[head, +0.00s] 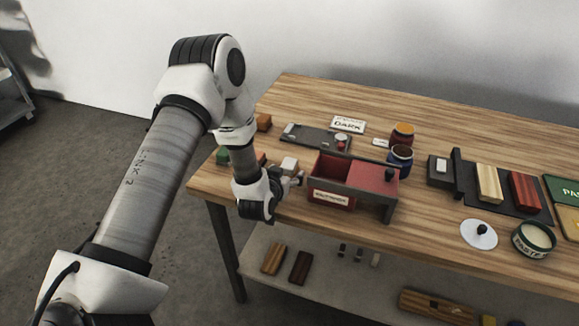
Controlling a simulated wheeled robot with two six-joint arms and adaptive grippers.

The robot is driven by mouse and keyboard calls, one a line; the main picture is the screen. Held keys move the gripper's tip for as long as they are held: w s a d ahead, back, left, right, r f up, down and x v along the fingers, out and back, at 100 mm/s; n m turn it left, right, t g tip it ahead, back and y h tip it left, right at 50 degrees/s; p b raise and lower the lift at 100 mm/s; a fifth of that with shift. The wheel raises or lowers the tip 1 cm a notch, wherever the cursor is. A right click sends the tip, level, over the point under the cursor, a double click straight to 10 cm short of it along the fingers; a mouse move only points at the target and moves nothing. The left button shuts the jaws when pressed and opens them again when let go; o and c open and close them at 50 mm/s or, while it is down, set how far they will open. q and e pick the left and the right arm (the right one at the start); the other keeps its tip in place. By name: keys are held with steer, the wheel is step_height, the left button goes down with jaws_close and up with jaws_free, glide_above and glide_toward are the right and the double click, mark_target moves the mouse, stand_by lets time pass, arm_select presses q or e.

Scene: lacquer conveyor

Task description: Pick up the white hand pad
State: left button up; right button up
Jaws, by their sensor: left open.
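A flat round white pad (479,236) with a black knob lies near the front edge of the table, right of centre; it looks like the white hand pad. My left gripper (296,181) is open and seen small, partly hidden by its own wrist. It is at the left end of the red box, far to the left of the round pad. A small whitish block (289,165) sits just behind the gripper. I cannot tell whether the fingers touch the block or the box. My right gripper is not in view.
The red box (333,194) with a dark frame stands between my left gripper and the round pad. A round paste tin (534,238) sits close right of the pad. A dark tray (500,199) with wooden blocks lies behind it. Jars (400,158) stand further back.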

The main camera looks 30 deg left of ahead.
arm_select(q)
steer(key=shift+s+r, duration=0.15)
steer(key=c, duration=1.2)
